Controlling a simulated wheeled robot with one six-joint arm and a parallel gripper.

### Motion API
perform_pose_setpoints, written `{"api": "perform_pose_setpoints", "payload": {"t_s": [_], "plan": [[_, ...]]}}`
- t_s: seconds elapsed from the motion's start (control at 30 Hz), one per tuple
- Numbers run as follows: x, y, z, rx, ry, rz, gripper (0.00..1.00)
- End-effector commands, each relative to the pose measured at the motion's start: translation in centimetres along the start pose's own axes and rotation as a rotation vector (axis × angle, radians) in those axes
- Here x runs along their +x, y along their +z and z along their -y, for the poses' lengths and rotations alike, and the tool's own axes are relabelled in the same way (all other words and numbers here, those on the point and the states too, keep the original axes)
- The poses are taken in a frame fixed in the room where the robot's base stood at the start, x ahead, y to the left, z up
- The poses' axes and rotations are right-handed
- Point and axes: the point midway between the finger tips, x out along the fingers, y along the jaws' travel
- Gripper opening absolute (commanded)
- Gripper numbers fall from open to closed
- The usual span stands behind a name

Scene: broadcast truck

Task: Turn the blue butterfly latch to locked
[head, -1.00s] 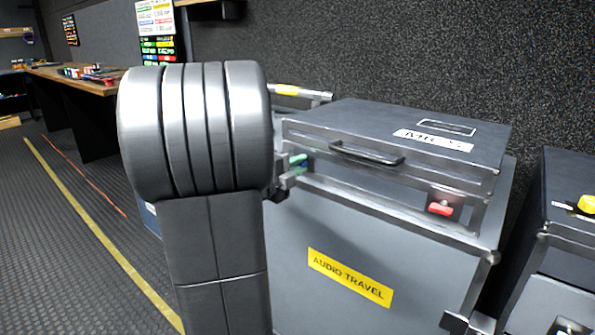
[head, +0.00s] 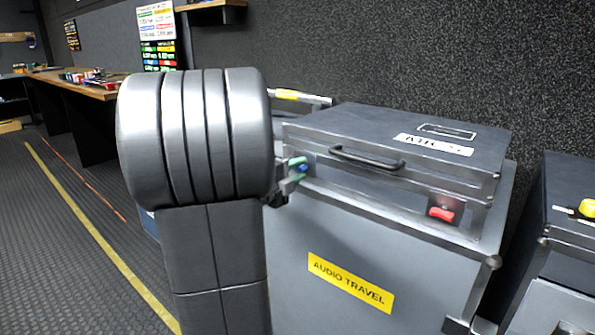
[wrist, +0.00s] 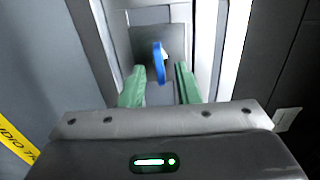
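The blue butterfly latch (wrist: 159,62) stands on a dark plate on the front of the grey flight case (head: 345,245). In the wrist view its blue wing is upright, between and just beyond the two green fingertips. My gripper (wrist: 158,80) is open around it, with a gap on each side of the wing. In the head view my gripper (head: 296,170) is at the case's left front, with a bit of the blue latch (head: 303,168) beside the green fingers. My own arm hides much of that corner.
A red latch (head: 441,214) sits at the right of the same case front. A black handle (head: 366,158) is between them. A second case (head: 570,240) with a yellow knob (head: 587,208) stands at right.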

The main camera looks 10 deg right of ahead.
Motion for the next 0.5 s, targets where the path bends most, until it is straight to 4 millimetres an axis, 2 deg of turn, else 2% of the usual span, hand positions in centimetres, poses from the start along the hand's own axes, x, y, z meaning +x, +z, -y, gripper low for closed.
{"api": "perform_pose_setpoints", "payload": {"t_s": [0.17,0.5], "plan": [[-2.3,0.1,0.2,0.0,0.001,0.005,0.29],[-9.0,0.1,0.2,0.0,0.001,0.006,0.29]]}}
